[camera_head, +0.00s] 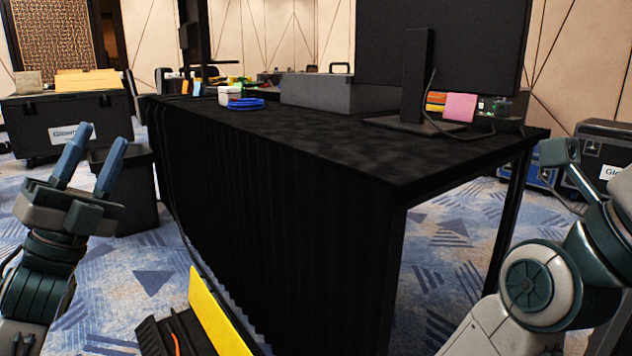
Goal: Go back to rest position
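My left gripper (92,157) is raised at the left of the head view. Its two blue fingers stand apart and point up, with nothing between them. It is to the left of the black-draped table (290,240) and does not appear to touch anything. My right arm (540,285) comes in at the right edge, beside the table's right end. Its gripper fingers cannot be made out in this view.
The table bears a monitor (415,75), a grey case (318,92), a coiled blue cable (246,104) and a pink note (460,107). A yellow-edged cable ramp (218,318) lies on the floor in front. A dark bin (128,190) and a black road case (68,125) stand at left.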

